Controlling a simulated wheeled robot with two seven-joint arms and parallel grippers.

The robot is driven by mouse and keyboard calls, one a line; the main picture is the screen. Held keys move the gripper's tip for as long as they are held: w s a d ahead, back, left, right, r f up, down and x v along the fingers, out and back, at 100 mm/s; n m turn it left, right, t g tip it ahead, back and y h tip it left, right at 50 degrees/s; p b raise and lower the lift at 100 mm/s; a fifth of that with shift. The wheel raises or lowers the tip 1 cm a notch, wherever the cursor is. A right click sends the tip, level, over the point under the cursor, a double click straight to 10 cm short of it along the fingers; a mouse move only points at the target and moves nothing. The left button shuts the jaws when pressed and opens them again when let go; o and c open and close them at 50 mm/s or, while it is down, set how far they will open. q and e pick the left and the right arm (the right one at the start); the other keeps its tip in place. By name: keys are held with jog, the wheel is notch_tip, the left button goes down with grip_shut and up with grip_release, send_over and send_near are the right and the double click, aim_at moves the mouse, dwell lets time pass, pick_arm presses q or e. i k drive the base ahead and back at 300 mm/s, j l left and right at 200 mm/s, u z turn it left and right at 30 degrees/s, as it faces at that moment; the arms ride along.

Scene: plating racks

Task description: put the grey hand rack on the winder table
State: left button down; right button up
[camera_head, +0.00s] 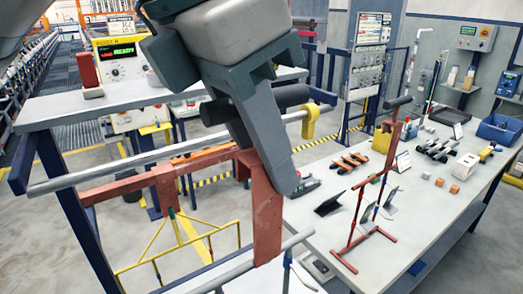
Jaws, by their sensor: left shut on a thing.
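My left gripper (283,180) comes down from the top middle and is shut on the dark grey grip bar (291,95) of a hand rack. The bar sticks out on both sides of the finger. A broad red-brown upright (266,215) hangs below it; the finger hides where they join. The held rack is in the air in front of the white-topped table (435,225) at right, which may be the winder table. A second rack (377,185) with a dark grip bar and red-brown post stands upright on that table. My right gripper is not in view.
Silver rails (150,157) with a yellow hook (310,121) cross at left, close to the held rack. Dark angled stands (329,203), orange blocks (455,189) and a blue bin (500,130) occupy the right table. Its front right has bare room.

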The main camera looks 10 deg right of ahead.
aim_at(410, 208)
jog(key=k, duration=1.25)
jog(key=u, duration=1.5)
jog(key=l, duration=0.8)
jog(key=k+l, duration=0.15)
jog(key=l, duration=1.45)
jog(key=k, duration=0.05)
